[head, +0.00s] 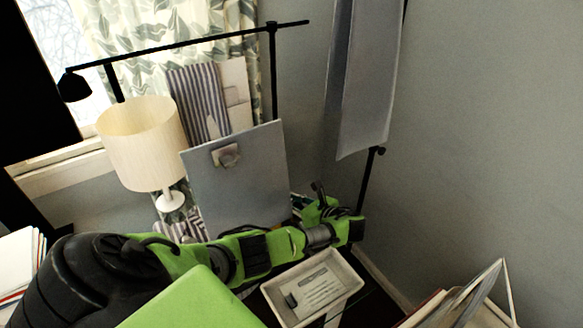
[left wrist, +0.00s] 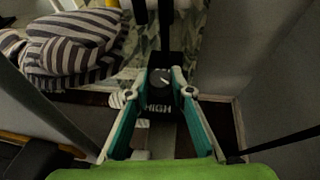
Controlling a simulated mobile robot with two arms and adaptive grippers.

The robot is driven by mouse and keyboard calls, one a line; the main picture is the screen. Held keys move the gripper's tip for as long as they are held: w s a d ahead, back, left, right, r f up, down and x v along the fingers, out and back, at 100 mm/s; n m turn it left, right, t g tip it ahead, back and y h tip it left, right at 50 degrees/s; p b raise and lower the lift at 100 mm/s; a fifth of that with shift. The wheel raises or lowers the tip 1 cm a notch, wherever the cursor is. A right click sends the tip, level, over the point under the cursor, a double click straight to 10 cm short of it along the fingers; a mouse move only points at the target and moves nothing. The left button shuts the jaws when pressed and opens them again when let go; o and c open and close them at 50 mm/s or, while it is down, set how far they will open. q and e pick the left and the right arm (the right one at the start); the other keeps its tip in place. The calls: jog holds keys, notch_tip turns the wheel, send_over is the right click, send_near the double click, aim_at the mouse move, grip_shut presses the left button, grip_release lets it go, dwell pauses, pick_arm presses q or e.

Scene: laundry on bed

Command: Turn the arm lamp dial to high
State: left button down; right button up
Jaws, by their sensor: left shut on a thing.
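The lamp dial (left wrist: 161,76) is a small dark round knob with a pale pointer mark, on a black housing in the left wrist view. The word HIGH (left wrist: 158,108) is printed in white just below it. My left gripper (left wrist: 165,80) has its teal and white fingers on either side of the dial and is shut on it. The black arm lamp (head: 273,72) stands at the back in the head view, its long arm reaching left to a small shade (head: 73,86). The dial and my left fingertips are hidden in the head view. My right gripper is not in view.
A grey board (head: 240,185) stands below the lamp arm. A table lamp (head: 143,145) stands to its left. A pale tray (head: 353,287) lies in front of my left arm. A grey hanging panel (head: 365,80) is at right. Striped fabric (left wrist: 75,42) lies left of the dial.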

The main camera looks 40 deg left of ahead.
pick_arm(q)
jog(key=c, duration=1.8)
grip_release()
jog(key=v, duration=1.2)
